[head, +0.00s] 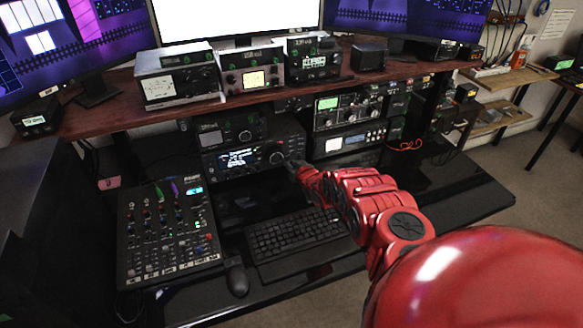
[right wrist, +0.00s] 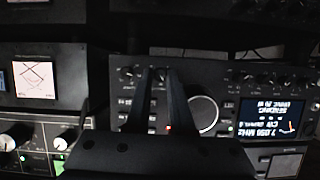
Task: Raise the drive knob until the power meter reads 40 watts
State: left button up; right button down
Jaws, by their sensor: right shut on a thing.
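My right gripper (head: 291,165) reaches the right edge of the front of a black radio (head: 222,173). In the right wrist view the radio appears upside down, and my two fingers (right wrist: 158,73) are closed around a small knob beside the large tuning dial (right wrist: 203,116). The fingers hide most of the small knob. The radio's lit display (right wrist: 268,118) shows 7.050 MHz and the word SENDING; its drive figure is too small to read surely. A white meter with crossed needles (right wrist: 34,80) sits on the neighbouring box; its scale is unreadable. My left gripper is out of view.
Three metered boxes, including a silver one (head: 178,92), stand on the wooden shelf. A green-lit unit (head: 328,104) sits right of the radio. A mixer (head: 165,240), mouse (head: 237,280) and keyboard (head: 293,236) lie on the desk. The desk's right side is clear.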

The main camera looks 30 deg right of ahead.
dwell(0.3)
jog(key=c, duration=0.8)
grip_release()
jog(key=shift+s+a+r+p, duration=0.15)
jog(key=shift+s+r+p, duration=0.25)
jog(key=shift+s, duration=0.15)
jog(key=p+v, duration=0.6)
jog(key=v, duration=0.2)
jog(key=p+v, duration=0.7)
jog(key=v, duration=0.1)
jog(key=shift+s+f+p, duration=0.15)
jog(key=shift+f+p, duration=0.05)
jog(key=shift+p, duration=0.1)
